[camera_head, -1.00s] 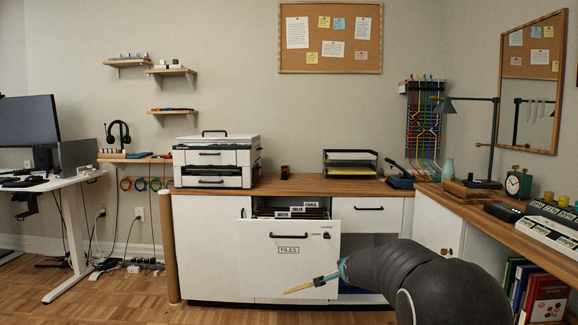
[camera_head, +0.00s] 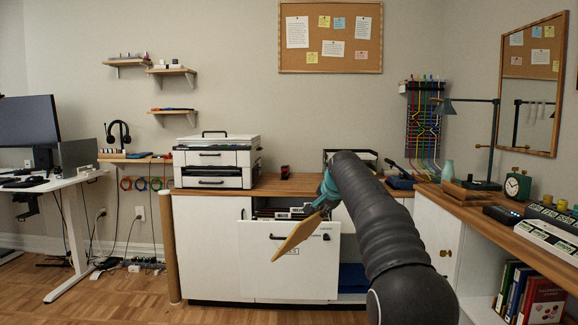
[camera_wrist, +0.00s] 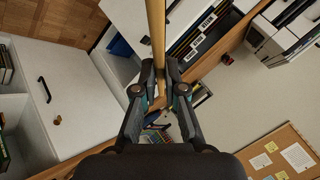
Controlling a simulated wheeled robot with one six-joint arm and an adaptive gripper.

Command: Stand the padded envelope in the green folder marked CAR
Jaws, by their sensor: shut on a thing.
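My gripper (camera_head: 320,204) is shut on the padded envelope (camera_head: 296,237), a flat tan piece that hangs tilted down to the left, in front of the open file drawer (camera_head: 262,262). In the wrist view my gripper (camera_wrist: 160,82) pinches the envelope (camera_wrist: 156,30), which shows edge-on as a narrow strip. Dark folders with white label tabs (camera_wrist: 203,24) stand in the drawer beside it. I cannot make out the green folder or the CAR label. The envelope and arm cover part of the drawer front.
A wooden counter (camera_head: 300,183) runs above the drawer, with a printer (camera_head: 216,162) at its left. A paper tray (camera_head: 350,155) stands behind my arm. The side desk (camera_head: 470,205) with a lamp (camera_head: 490,140) is at the right.

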